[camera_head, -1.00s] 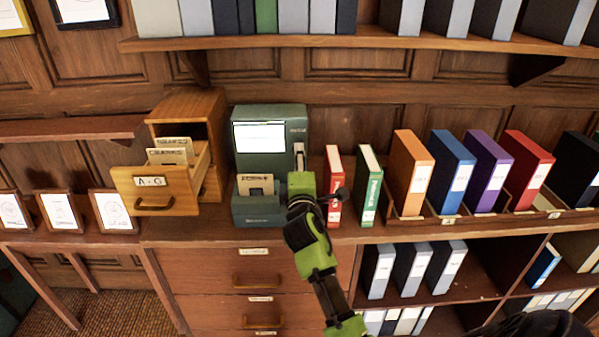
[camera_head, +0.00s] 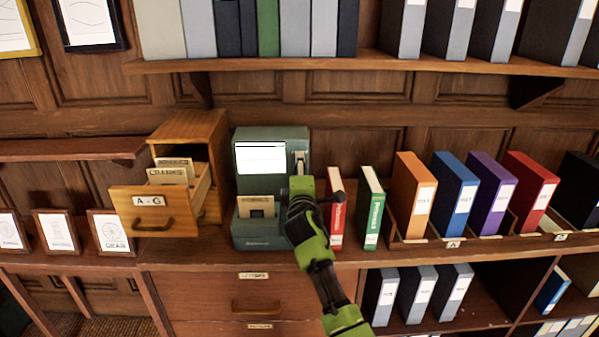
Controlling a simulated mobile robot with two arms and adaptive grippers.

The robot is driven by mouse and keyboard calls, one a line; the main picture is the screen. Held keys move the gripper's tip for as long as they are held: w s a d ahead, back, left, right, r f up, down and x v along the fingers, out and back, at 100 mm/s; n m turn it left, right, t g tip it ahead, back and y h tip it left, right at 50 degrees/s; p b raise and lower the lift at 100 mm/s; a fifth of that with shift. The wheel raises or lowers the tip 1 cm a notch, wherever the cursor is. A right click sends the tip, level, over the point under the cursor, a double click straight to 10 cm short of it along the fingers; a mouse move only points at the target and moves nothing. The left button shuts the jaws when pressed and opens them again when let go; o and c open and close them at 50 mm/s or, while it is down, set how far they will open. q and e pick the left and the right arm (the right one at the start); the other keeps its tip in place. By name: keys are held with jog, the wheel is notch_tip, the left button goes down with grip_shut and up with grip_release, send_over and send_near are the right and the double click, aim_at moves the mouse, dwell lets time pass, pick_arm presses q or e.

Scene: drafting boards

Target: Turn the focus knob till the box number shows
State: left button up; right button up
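The green microfilm reader (camera_head: 243,135) stands on the wooden counter with a lit white screen (camera_head: 260,158). A dark line crosses the screen near its top, and no number is readable on it. A pale lever-like part (camera_head: 300,157) shows at the right side of the reader. My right gripper (camera_head: 300,187) is in front of the reader's lower right side, just below that part. The gripper and its dark wrist hide the focus knob, if it is there. I cannot tell whether the fingers are open or touching anything. My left gripper is out of view.
A wooden card drawer marked A-G (camera_head: 152,200) stands open to the left. A card tray (camera_head: 258,232) sits at the reader's base. A red binder (camera_head: 335,225) and a green binder (camera_head: 371,215) stand close to the right of my gripper. A shelf (camera_head: 400,60) runs above.

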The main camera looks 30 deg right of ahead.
dwell(0.8)
jog(key=m+b, duration=0.2)
jog(key=m, duration=0.1)
jog(key=shift+f, duration=0.2)
jog(key=shift+r+m, duration=0.15)
jog(key=shift+m, duration=0.85)
jog(key=c, duration=1.1)
jog(key=shift+r, duration=0.1)
